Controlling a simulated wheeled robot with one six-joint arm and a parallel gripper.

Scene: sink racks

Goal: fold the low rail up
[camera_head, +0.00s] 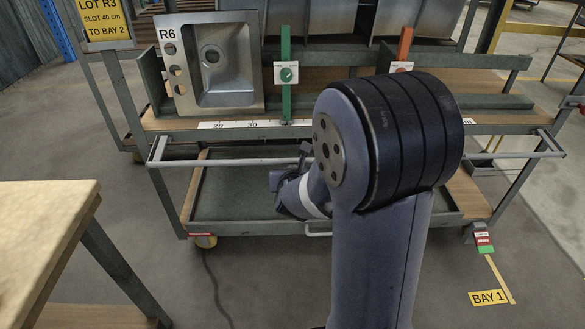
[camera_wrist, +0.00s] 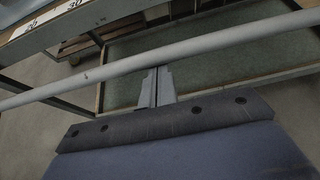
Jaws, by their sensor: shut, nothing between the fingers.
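The low rail (camera_head: 230,162) is a pale grey bar across the front of the rack cart, below the shelf's front edge, held by a bracket at each end. My arm hides its middle. In the wrist view the rail (camera_wrist: 220,43) crosses the picture on a slant. My gripper (camera_head: 305,150) is at the rail's middle stretch, partly hidden by its own wrist. In the wrist view my gripper (camera_wrist: 157,72) is shut and empty, its fingertips right at the rail's lower edge; I cannot tell whether they touch it.
A steel sink (camera_head: 227,62) marked R6 stands on the shelf, left of a green upright post (camera_head: 286,85). A green lower tray (camera_head: 240,205) lies below the rail. A wooden table (camera_head: 45,235) is at the near left.

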